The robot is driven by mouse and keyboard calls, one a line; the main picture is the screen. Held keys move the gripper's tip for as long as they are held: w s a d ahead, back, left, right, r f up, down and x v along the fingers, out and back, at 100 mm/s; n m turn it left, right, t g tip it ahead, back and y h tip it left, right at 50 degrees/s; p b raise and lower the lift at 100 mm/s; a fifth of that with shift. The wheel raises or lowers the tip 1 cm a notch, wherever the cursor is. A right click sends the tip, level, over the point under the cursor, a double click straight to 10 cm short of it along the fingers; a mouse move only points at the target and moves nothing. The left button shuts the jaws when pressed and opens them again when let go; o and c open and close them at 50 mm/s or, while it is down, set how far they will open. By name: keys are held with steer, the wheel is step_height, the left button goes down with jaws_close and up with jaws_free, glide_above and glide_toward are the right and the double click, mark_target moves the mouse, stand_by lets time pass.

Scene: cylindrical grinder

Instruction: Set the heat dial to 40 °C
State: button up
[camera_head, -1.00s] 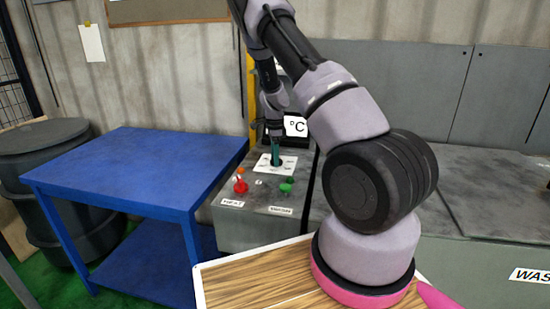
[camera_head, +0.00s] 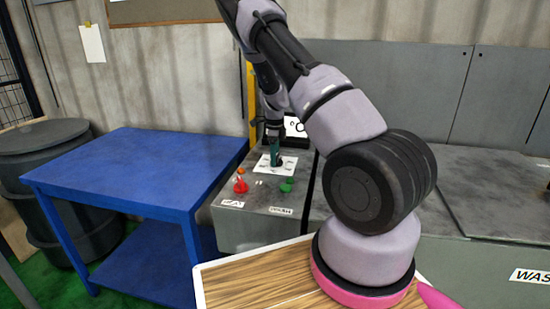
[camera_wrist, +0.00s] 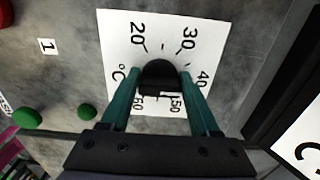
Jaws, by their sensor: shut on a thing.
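The heat dial is a black knob (camera_wrist: 160,76) on a white scale plate (camera_wrist: 120,40), marked °C with 20, 30, 40, 50 and 60 around it. In the wrist view, 20 is upper left, 30 upper right, 40 to the right, and 50 and 60 below. My gripper (camera_wrist: 160,72) has its two green fingers shut on the knob, one on each side. Which number the knob points at is not clear. In the head view, my gripper (camera_head: 276,158) stands over the white plate (camera_head: 262,167) and hides most of the knob.
The grey control box has a red knob (camera_head: 240,186), green buttons (camera_head: 286,187) and an orange button (camera_head: 241,170) in front of the dial. A °C sign (camera_head: 294,128) stands close behind my gripper. A blue table (camera_head: 110,165) is to the left.

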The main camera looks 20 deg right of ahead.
steer(key=o, duration=1.3)
step_height(320, 180, up, 11)
steer(key=shift+f, duration=0.2)
steer(key=shift+r, duration=0.1)
